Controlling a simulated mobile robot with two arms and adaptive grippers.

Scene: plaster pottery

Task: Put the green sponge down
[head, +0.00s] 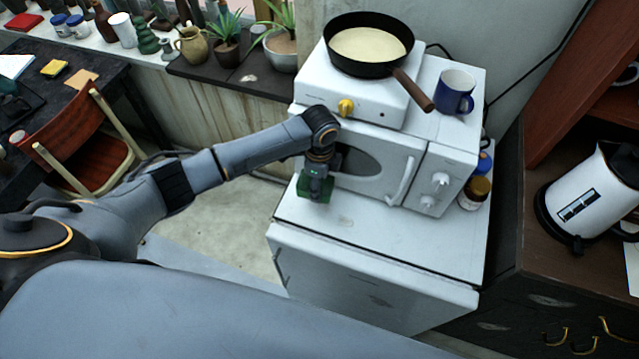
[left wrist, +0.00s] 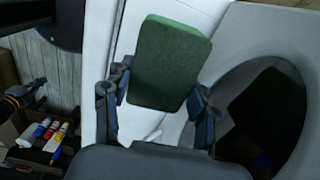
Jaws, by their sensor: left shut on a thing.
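The green sponge (left wrist: 168,65) is a dark green block between the fingers of my left gripper (left wrist: 155,105) in the left wrist view. In the head view, my left gripper (head: 317,185) points down in front of the microwave, with the sponge (head: 314,190) at its fingertips. It is over the left part of the white cabinet top (head: 380,240), close to it; I cannot tell whether the sponge touches the top. The gripper hides part of the sponge. My right gripper is not in view.
The white microwave (head: 385,165) stands right behind the gripper. On it are a hotplate (head: 375,100) with a black frying pan (head: 368,45) and a blue mug (head: 455,92). Jars (head: 474,190) stand right of the microwave. The cabinet top's front and right parts are clear.

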